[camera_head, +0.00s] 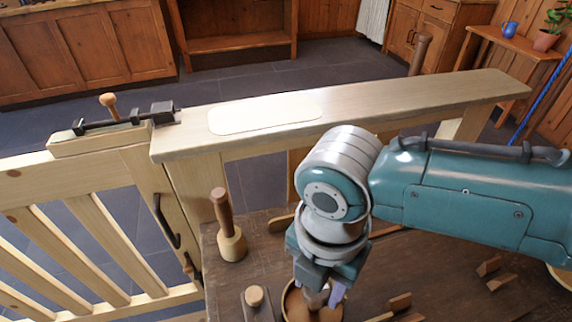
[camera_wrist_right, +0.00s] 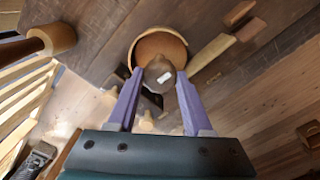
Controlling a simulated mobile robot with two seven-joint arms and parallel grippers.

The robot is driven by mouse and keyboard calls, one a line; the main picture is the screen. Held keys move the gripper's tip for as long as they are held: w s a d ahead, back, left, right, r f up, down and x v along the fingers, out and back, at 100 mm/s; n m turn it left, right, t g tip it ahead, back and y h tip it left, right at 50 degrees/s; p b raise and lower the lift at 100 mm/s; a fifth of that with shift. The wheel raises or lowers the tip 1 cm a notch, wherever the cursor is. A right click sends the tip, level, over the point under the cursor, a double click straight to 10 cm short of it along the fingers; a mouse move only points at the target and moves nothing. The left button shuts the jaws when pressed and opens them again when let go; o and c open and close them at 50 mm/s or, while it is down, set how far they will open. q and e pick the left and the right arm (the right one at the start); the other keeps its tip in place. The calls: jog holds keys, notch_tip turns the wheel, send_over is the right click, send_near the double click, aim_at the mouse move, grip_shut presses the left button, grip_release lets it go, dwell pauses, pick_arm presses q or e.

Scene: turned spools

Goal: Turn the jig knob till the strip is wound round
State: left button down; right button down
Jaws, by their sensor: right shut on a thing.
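My right gripper (camera_head: 318,298) reaches down from the right in the head view, its fingers closed on the jig knob (camera_wrist_right: 155,84). In the right wrist view the gripper (camera_wrist_right: 159,72) has its two purple fingers on either side of this knob, which bears a small white mark. The knob stands over a round brown wooden form (camera_wrist_right: 158,46). A thin pale strip (camera_wrist_right: 132,51) curves along part of the form's edge; the knob and fingers hide the near side, so I cannot tell how far round it goes. My left gripper is in neither view.
A wooden mallet (camera_head: 231,243) stands on the dark bench (camera_head: 275,257) left of my arm. A short peg on a block (camera_head: 255,297) is near the front. Loose wooden pieces (camera_head: 400,302) lie right of the jig. A pale beam (camera_head: 380,103) and gate stand behind and left.

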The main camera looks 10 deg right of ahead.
jog(key=m+p, duration=0.2)
jog(key=m, duration=0.4)
jog(key=shift+r+m, duration=0.1)
jog(key=shift+m, duration=0.2)
jog(key=m+p, duration=0.1)
jog(key=m, duration=0.5)
jog(key=shift+p, duration=0.4)
jog(key=m+p, duration=0.1)
jog(key=m, duration=0.5)
jog(key=shift+a+m, duration=0.1)
jog(key=shift+m, duration=0.2)
jog(key=m, duration=0.6)
jog(key=shift+p, duration=0.35)
jog(key=shift+c, duration=1.5)
grip_release()
